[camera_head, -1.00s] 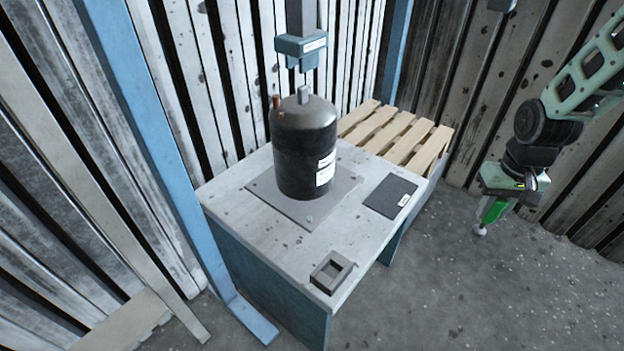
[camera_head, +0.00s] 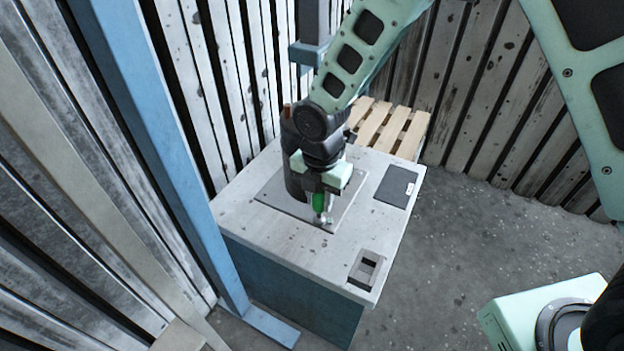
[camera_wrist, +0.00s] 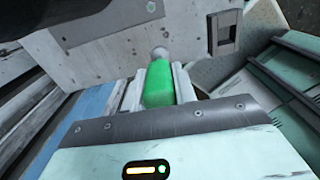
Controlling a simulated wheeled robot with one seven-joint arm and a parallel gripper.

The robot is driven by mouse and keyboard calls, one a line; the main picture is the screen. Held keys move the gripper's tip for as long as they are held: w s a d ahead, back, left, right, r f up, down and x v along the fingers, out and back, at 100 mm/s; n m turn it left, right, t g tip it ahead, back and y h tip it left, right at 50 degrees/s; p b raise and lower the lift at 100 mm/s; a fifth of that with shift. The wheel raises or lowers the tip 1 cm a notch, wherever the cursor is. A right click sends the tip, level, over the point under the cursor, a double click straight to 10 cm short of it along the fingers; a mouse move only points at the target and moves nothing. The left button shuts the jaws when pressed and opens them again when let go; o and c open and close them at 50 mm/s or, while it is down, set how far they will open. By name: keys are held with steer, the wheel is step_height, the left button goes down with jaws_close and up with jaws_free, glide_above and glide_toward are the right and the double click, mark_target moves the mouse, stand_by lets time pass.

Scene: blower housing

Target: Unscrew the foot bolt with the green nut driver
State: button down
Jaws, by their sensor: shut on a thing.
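The green nut driver (camera_head: 319,201) is held in my gripper (camera_head: 323,194), its pale metal tip pointing down at the front corner of the grey base plate (camera_head: 268,193). In the wrist view the green handle (camera_wrist: 159,86) sits between the two pale fingers of my gripper (camera_wrist: 160,88), which are shut on it. The driver's round tip shows just beyond the handle. The black tank-like housing (camera_head: 288,140) stands upright on the plate, mostly hidden behind my arm. I cannot make out the foot bolt, or whether the tip touches it.
The grey bench (camera_head: 280,238) bears a dark flat pad (camera_head: 395,186) at right and a small open grey box (camera_head: 367,270) at the front corner. A wooden pallet (camera_head: 375,125) lies behind. A blue post (camera_head: 165,160) stands at left.

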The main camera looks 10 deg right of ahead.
mark_target(316, 219)
steer(key=shift+a+n, duration=0.7)
steer(key=f+b, duration=0.4)
steer(key=shift+s+d+f+b, duration=0.15)
steer(key=shift+d+f+b, duration=0.05)
steer(key=shift+d+b, duration=0.1)
steer(key=shift+a+f, duration=0.1)
steer(key=shift+f, duration=0.6)
steer(key=shift+f+n, duration=0.3)
steer(key=shift+n, duration=0.1)
steer(key=shift+n+p, duration=0.4)
steer(key=shift+p, duration=0.1)
